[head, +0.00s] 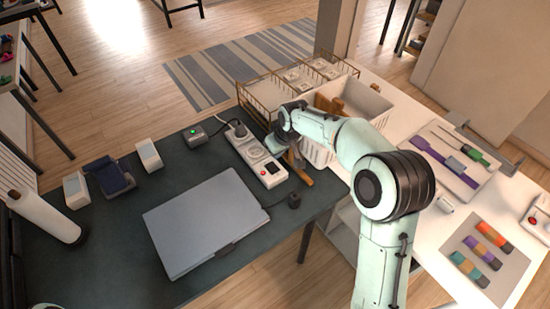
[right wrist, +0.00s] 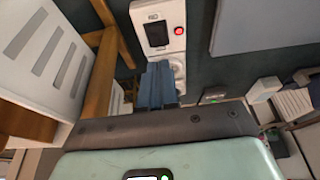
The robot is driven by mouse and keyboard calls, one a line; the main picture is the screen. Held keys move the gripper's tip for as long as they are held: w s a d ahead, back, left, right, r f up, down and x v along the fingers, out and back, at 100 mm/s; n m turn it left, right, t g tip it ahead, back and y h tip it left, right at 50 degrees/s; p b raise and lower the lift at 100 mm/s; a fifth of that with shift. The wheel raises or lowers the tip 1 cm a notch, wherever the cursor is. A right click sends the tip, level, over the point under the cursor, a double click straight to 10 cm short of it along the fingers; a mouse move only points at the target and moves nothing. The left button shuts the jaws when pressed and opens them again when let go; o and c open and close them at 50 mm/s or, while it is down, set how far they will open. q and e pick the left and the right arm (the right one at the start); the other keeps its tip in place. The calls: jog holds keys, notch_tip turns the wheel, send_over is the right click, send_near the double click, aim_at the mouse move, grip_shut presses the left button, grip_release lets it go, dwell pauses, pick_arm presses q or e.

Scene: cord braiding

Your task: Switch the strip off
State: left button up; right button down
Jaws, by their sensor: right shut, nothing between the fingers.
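The white power strip (head: 249,150) lies on the dark desk, with a dark screen and a red switch (head: 264,173) at its near end. A black plug (head: 239,129) sits in its far end. In the right wrist view the strip (right wrist: 145,12) runs down behind the fingers, and the red switch (right wrist: 180,30) looks bright beside the dark screen (right wrist: 157,33). My right gripper (right wrist: 160,75) is shut and empty, over the sockets just past the screen; I cannot tell whether it touches. In the head view my right gripper (head: 277,147) is at the strip's right side. My left gripper is not in view.
A closed grey laptop (head: 205,222) lies in front of the strip. A small box with a green light (head: 195,136) stands left of the strip. A loose black plug (head: 294,200) lies near the desk edge. A wooden stand and white basket (head: 370,103) are close on the right.

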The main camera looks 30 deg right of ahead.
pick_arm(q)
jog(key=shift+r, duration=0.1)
pick_arm(e)
jog(key=v, duration=0.5)
jog(key=p, duration=0.1)
send_near(270, 164)
jog(key=x, duration=0.5)
jog(key=shift+w+f, duration=0.15)
jog(key=shift+f, duration=0.6)
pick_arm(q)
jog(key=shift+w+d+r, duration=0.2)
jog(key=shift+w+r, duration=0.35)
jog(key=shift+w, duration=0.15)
